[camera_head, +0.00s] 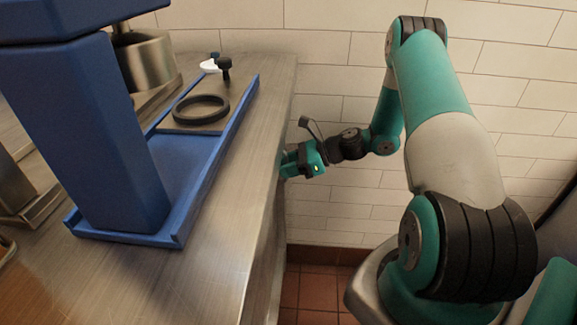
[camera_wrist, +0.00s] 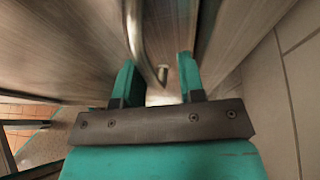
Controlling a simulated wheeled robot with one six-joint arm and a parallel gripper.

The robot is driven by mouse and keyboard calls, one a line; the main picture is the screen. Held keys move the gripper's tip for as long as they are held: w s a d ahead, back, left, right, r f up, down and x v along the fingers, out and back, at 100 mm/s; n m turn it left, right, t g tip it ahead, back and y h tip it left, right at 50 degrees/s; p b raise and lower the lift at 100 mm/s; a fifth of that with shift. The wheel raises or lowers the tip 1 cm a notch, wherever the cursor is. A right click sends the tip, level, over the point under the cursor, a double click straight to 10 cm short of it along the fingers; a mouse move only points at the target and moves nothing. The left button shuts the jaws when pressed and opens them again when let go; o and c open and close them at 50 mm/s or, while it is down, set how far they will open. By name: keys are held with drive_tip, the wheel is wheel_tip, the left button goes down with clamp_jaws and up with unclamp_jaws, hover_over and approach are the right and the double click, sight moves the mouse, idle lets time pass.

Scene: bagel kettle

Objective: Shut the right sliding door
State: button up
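In the wrist view, a brushed metal door panel (camera_wrist: 65,45) fills the left side, and a curved metal bar handle (camera_wrist: 136,35) comes down from the top edge. Which door this is, I cannot tell for sure. My gripper (camera_wrist: 157,75) is open, and the handle's lower end shows between its two teal fingers. I cannot tell whether the fingers touch it. In the head view, my gripper (camera_head: 290,163) is at the side of the steel counter (camera_head: 228,225), below its top. The door fronts are hidden there by the countertop.
A blue machine (camera_head: 100,130) with a tray stands on the counter, with a black ring (camera_head: 201,109) at the far end. A white tiled wall (camera_head: 345,200) rises behind my arm. Red-brown floor tiles (camera_head: 312,292) show between the counter and my base.

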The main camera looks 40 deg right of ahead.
drive_tip(key=p+v, duration=0.3)
drive_tip(key=v, duration=1.4)
drive_tip(key=shift+d, duration=0.15)
drive_tip(key=shift+s, duration=0.15)
